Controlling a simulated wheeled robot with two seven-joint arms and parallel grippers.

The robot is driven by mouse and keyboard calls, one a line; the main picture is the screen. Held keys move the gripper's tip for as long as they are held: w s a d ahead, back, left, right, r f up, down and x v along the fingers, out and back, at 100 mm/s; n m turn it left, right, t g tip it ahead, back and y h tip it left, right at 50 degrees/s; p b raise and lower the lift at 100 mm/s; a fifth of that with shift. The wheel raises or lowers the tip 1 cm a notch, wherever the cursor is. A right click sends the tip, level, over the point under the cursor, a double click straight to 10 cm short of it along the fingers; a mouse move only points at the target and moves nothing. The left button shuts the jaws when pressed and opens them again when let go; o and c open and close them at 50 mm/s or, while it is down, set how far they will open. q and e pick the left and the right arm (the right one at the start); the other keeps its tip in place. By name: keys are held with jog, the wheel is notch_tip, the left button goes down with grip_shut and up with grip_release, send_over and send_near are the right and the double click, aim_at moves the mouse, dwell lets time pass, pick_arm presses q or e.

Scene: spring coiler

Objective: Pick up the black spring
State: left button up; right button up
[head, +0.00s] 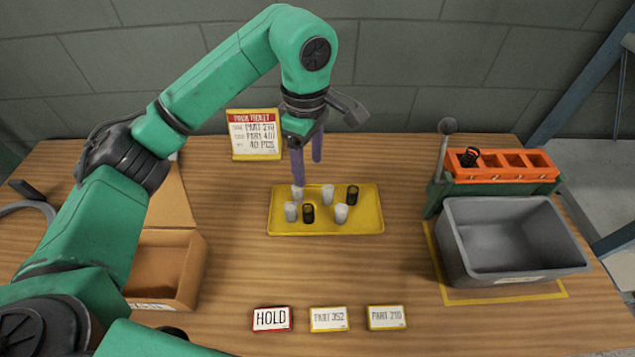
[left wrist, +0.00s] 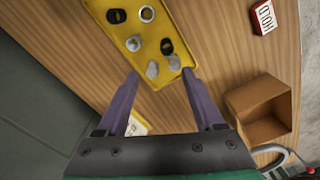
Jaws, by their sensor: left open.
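Two black springs stand on the yellow tray (head: 375,226), one at front centre (head: 308,213) and one at the right (head: 352,194). Several white or pale springs (head: 341,213) stand around them. Another black spring (head: 468,157) sits in the leftmost compartment of the orange rack (head: 500,174). My left gripper (head: 307,171) is open and points down above the tray's back left part. In the left wrist view, two pale pieces (left wrist: 152,69) show near its open fingertips (left wrist: 160,76), with a black spring (left wrist: 167,46) just beyond. My right gripper is not in view.
A grey bin (head: 510,245) stands at the right, before the rack and a lever (head: 445,145). An open cardboard box (head: 170,265) is at the left. A HOLD card (head: 272,319) and two part cards lie in front. A ticket (head: 255,134) stands behind the tray.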

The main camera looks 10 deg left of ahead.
pick_arm(q)
jog(key=p, duration=0.2)
send_over(308, 208)
jog(key=f, duration=0.6)
jog(key=shift+s+f, duration=0.2)
jog(key=shift+f, duration=0.15)
notch_tip(308, 208, down, 7)
jog(key=p, duration=0.3)
jog(key=shift+w+r, duration=0.1)
jog(key=shift+w, duration=0.05)
jog(key=shift+f, duration=0.2)
jog(key=shift+c, duration=1.2)
grip_shut()
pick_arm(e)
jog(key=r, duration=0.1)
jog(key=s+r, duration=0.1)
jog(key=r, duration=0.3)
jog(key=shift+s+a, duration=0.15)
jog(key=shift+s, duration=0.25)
